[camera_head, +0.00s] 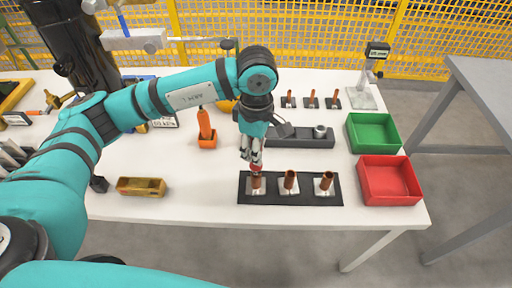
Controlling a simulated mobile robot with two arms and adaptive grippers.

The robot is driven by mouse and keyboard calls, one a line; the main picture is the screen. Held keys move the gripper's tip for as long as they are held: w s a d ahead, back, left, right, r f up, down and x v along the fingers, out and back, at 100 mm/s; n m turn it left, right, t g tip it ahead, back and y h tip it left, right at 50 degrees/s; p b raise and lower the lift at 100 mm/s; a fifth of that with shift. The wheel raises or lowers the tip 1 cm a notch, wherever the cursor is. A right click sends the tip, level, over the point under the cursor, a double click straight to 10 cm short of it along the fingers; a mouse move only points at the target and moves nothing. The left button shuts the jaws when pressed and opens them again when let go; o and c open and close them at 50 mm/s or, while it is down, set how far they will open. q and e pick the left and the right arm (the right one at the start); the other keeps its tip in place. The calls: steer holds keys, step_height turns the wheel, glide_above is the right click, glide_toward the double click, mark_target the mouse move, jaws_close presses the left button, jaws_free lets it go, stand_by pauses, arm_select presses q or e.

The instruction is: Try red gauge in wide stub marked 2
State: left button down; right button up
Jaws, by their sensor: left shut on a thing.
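My left gripper (254,163) points down over the table and is shut on the red gauge (257,168), of which only a small red part shows below the fingers. The gauge is at the top of the leftmost copper stub (257,184) on the black front plate (308,200). I cannot tell whether it is in the stub's mouth or just above it. A middle stub (290,180) and a right stub (326,181) stand on the same plate, open at the top. The stub markings are too small to read. My right gripper is not in view.
A green bin (373,148) and a red bin (416,186) stand at the right. Behind the gripper are a dark grey holder (306,141) and several thinner copper stubs (311,98).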

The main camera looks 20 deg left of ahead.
arm_select(q)
steer(key=shift+s+f+b, duration=0.1)
steer(key=shift+f+b, duration=0.25)
steer(key=shift+b, duration=0.2)
stand_by(1.9)
steer(key=shift+r, duration=0.15)
steer(key=shift+r+p, duration=0.45)
steer(key=shift+r, duration=0.95)
steer(key=shift+r+p, duration=0.8)
steer(key=shift+r, duration=1.25)
